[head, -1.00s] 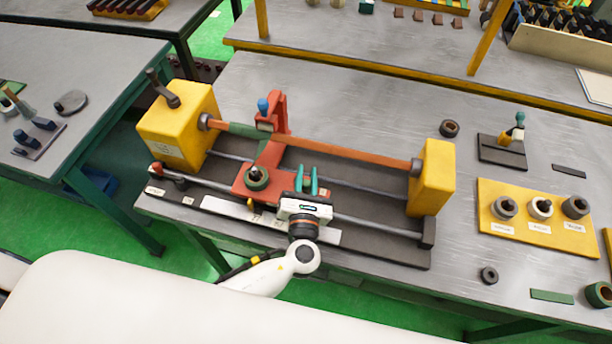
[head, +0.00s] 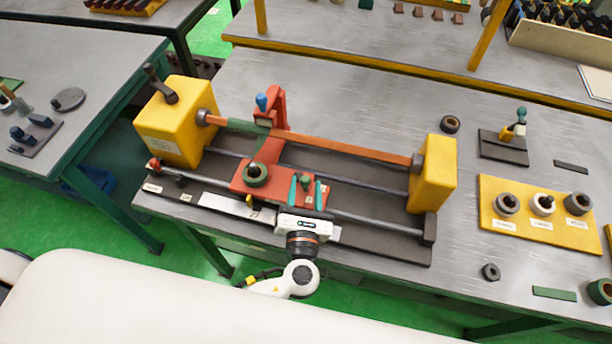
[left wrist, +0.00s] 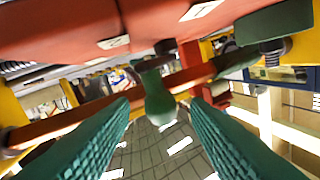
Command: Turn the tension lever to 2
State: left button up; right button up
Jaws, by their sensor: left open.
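The winding machine's red carriage (head: 277,187) carries a short dark green lever with a rounded knob (head: 306,181), which seems to be the tension lever. The lever also shows in the left wrist view (left wrist: 159,98), its bulb-shaped end between my finger pads. White labels sit on the red part beside it, but I cannot read their numbers. My left gripper (head: 306,190) is open at the carriage's front right, with its teal fingers on either side of the lever. In the left wrist view, gaps show between both fingers (left wrist: 161,108) and the knob. My right gripper is out of view.
An orange bar (head: 340,147) runs between two yellow end blocks (head: 180,122) behind the carriage. A green coil (head: 256,175) and a blue-tipped post (head: 263,103) stand on the carriage. A yellow plate (head: 530,226) with several spools lies at the right.

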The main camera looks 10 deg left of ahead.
pick_arm(q)
jog(key=s+d+b, duration=0.1)
jog(key=s, duration=0.6)
jog(key=shift+s+d, duration=0.2)
jog(key=shift+a, duration=0.1)
